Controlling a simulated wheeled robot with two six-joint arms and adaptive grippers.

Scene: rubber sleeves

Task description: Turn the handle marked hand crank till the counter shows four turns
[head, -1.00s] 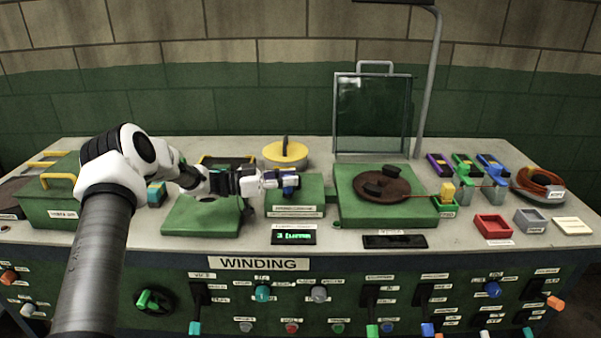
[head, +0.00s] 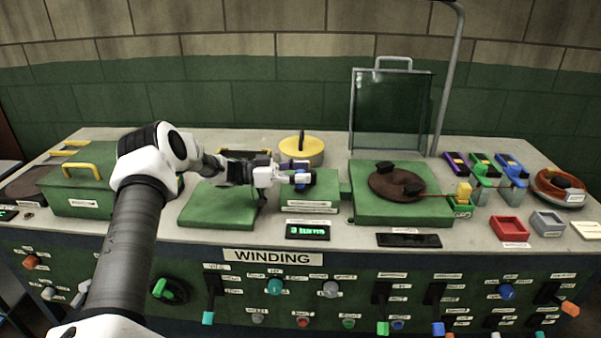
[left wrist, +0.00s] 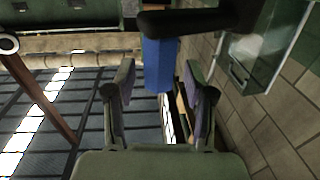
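The hand crank stands on a green box (head: 318,205) in the middle of the bench. In the left wrist view its blue grip (left wrist: 159,66) hangs from a black crank arm (left wrist: 190,21). My left gripper (head: 304,179) is at the crank, in front of the box. In the left wrist view its two fingers (left wrist: 160,88) stand on either side of the blue grip, with narrow gaps showing, so it looks open around the grip. The counter (head: 308,231) has green digits that appear to read 3 turns. My right gripper is not in view.
A green plate with a brown disc (head: 397,184) lies right of the crank, with a clear guard (head: 391,115) behind. A yellow-topped round pot (head: 301,152) stands behind the crank. Red (head: 510,229) and grey trays are at right. Levers and knobs line the front panel below.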

